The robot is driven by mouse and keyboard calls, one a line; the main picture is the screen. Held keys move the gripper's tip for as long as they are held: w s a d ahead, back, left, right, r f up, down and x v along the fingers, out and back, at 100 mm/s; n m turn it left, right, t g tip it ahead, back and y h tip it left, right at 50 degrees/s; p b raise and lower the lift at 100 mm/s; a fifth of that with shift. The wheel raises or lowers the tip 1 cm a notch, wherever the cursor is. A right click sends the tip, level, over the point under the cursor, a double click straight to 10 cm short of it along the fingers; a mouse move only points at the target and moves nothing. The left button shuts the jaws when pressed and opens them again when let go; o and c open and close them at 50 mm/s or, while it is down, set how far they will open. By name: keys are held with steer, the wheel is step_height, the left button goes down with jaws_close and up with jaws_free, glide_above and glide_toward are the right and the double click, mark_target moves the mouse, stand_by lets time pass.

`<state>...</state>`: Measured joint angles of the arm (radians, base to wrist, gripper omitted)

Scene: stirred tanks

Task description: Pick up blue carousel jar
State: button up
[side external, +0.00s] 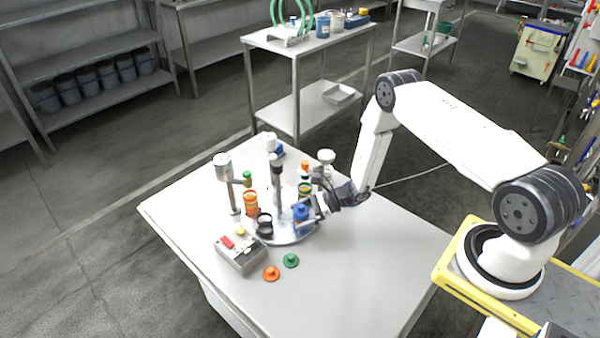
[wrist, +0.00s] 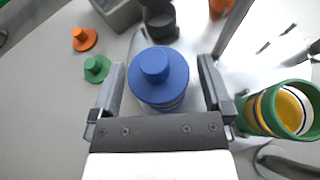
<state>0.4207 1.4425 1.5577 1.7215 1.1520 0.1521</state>
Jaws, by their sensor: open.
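The blue carousel jar (side external: 300,213) stands on the round carousel plate (side external: 290,238), on the side toward my arm. It has a blue knobbed lid, which shows from above in the wrist view (wrist: 158,76). My gripper (side external: 318,207) is at the jar, and in the wrist view my gripper (wrist: 165,85) is open with one finger on each side of the lid. A gap shows between each finger and the lid. The jar's lower body is mostly hidden under its lid and by the gripper.
A green-rimmed jar with yellow inside (wrist: 285,110) stands close to the right finger. A black jar (side external: 265,225) and an orange jar (side external: 251,203) share the carousel. A grey control box (side external: 241,253), orange lid (side external: 271,273) and green lid (side external: 291,260) lie in front. The table's near right is clear.

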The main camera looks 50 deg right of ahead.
steer(key=shift+c, duration=0.2)
steer(key=c, duration=1.3)
steer(key=shift+r, duration=0.1)
steer(key=shift+r, duration=1)
steer(key=s+r, duration=1)
steer(key=s, duration=0.4)
steer(key=shift+a+r, duration=0.35)
steer(key=shift+r, duration=0.05)
